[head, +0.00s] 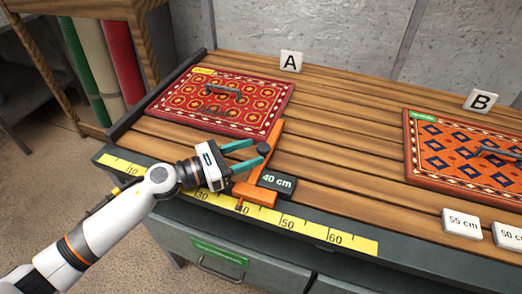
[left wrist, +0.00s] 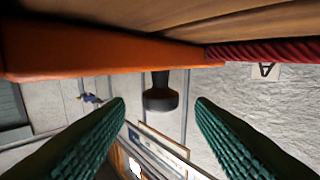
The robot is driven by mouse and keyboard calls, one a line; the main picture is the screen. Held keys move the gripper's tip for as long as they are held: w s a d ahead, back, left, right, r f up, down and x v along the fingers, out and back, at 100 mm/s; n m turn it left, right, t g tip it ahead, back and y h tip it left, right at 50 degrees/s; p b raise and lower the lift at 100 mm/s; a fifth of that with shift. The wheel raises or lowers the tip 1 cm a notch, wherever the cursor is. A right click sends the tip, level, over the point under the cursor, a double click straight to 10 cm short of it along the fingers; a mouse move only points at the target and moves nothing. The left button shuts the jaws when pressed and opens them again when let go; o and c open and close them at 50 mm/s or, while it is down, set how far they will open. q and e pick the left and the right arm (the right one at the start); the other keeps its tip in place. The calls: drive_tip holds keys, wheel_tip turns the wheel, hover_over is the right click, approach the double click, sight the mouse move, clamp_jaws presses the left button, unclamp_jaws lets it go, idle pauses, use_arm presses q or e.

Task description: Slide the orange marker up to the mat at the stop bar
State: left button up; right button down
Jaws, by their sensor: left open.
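The orange marker (head: 277,142) is a long bar with a block at the yellow ruler (head: 310,228), near the 40 mark. It bears a dark round knob (head: 263,148) and a "40 cm" plate (head: 277,181). The red patterned mat (head: 222,100) lies at the left by the dark stop bar (head: 155,95); its right edge is close to the marker's far end, and contact is unclear. My left gripper (head: 254,153) is open at the knob. In the left wrist view the knob (left wrist: 160,95) shows between the green fingers, apart from both. My right gripper is out of view.
A second mat (head: 455,150), orange and blue, lies at the right by sign B (head: 480,100). Sign A (head: 291,62) stands behind the red mat. White tags (head: 462,223) sit at the front right. The slatted bench (head: 345,130) is clear between the mats.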

use_arm(q)
drive_tip(key=b+v, duration=0.1)
drive_tip(key=v, duration=0.5)
drive_tip(key=shift+s+a+f+b, duration=0.1)
drive_tip(key=shift+a+f+b, duration=0.1)
drive_tip(key=shift+b, duration=0.2)
drive_tip(key=shift+s+a+r, duration=0.2)
drive_tip(key=shift+s+a, duration=0.1)
drive_tip(key=shift+a, duration=0.15)
